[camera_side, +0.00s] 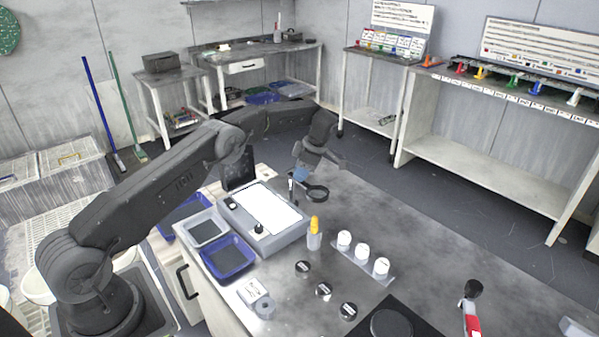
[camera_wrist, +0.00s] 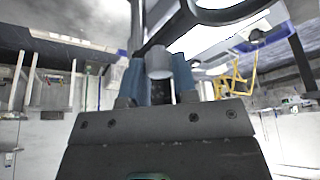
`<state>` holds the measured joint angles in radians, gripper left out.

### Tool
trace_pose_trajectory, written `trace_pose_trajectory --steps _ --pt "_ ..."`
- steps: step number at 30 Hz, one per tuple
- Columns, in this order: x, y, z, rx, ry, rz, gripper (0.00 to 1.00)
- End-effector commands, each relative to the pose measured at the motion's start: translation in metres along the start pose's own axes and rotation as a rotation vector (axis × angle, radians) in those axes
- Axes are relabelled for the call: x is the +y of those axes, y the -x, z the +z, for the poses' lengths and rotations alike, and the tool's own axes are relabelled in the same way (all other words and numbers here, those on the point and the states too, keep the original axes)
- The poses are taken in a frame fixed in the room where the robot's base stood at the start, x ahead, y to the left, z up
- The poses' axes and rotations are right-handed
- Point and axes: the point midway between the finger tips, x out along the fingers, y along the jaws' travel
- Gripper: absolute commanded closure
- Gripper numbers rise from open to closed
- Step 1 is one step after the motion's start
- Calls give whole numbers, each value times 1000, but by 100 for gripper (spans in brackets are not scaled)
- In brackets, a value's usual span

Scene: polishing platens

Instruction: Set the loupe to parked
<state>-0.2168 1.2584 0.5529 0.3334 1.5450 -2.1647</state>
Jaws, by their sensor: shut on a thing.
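The loupe (camera_side: 317,200) is a dark ring with a handle at the far right corner of the light box (camera_side: 285,241), with its ring out over the table. In the wrist view its ring (camera_wrist: 228,15) is large at the top, cut off by the edge. My gripper (camera_side: 301,174) points down at the loupe's near end, its blue fingers (camera_wrist: 160,75) shut on a small grey cylindrical part of it. The light box has a bright white top panel and a dark knob (camera_side: 259,229). The loupe's joint is partly hidden by my fingers.
Blue-rimmed trays (camera_side: 229,258) stand left of the light box. A yellow-capped bottle (camera_side: 314,234), several white-capped jars (camera_side: 362,252) and dark pucks (camera_side: 323,290) stand in front. A black platen (camera_side: 391,324) is at the front edge. The table right of the loupe is clear.

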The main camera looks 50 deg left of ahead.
Motion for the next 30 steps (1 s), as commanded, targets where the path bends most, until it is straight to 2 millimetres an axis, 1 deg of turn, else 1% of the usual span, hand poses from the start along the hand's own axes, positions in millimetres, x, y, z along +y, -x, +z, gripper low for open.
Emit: trace_pose_trajectory --steps 6,17,18,26,30 --pt "1 0 2 -4 30 -14 100" --pt "1 0 2 -4 33 -14 100" --pt "1 0 2 -4 33 -13 73" --pt "1 0 2 -2 32 -13 48" --pt "1 0 1 -1 32 -13 48"
